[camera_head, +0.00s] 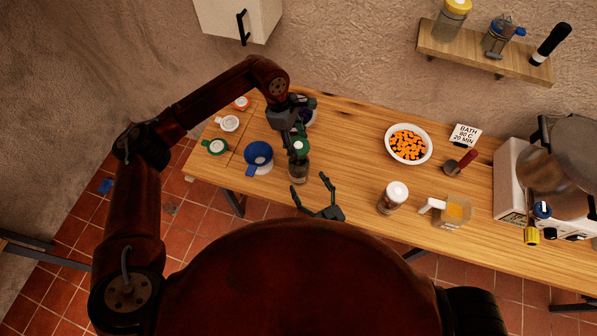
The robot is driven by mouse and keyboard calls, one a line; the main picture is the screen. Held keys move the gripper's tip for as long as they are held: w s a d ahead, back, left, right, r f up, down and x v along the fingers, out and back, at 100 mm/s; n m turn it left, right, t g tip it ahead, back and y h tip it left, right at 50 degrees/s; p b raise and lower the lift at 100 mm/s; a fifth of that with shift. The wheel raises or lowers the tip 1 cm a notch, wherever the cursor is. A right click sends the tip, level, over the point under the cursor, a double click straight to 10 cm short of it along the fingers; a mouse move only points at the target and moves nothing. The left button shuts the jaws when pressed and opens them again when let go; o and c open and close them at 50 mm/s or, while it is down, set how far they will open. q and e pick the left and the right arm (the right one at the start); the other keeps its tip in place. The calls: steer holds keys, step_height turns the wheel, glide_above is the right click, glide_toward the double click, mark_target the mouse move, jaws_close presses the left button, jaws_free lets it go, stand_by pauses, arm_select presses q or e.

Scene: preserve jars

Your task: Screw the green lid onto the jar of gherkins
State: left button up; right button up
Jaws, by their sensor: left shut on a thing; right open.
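The jar of gherkins (298,174) stands upright near the front edge of the wooden table, left of centre. The green lid (299,147) is at the top of this jar, below my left gripper (297,132). My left gripper points down and is shut on the green lid; its fingers partly hide the lid. I cannot tell whether the lid sits level on the rim. My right gripper (313,194) is open and empty, just right of and in front of the jar, apart from it.
The table between funnel and bowl is mostly clear behind the jar.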

steer(key=x, duration=0.6)
steer(key=shift+c, duration=0.4)
steer(key=c, duration=1.7)
arm_select(q)
glide_above(301, 160)
steer(key=shift+w+a+f, duration=0.1)
steer(key=shift+a+f, duration=0.15)
steer(key=shift+f, duration=1)
steer(key=shift+w+a+f, duration=0.1)
steer(key=shift+a+f, duration=0.1)
steer(key=shift+f, duration=1.05)
steer(key=shift+s+f, duration=0.1)
steer(key=shift+f, duration=0.8)
steer(key=shift+f, duration=0.55)
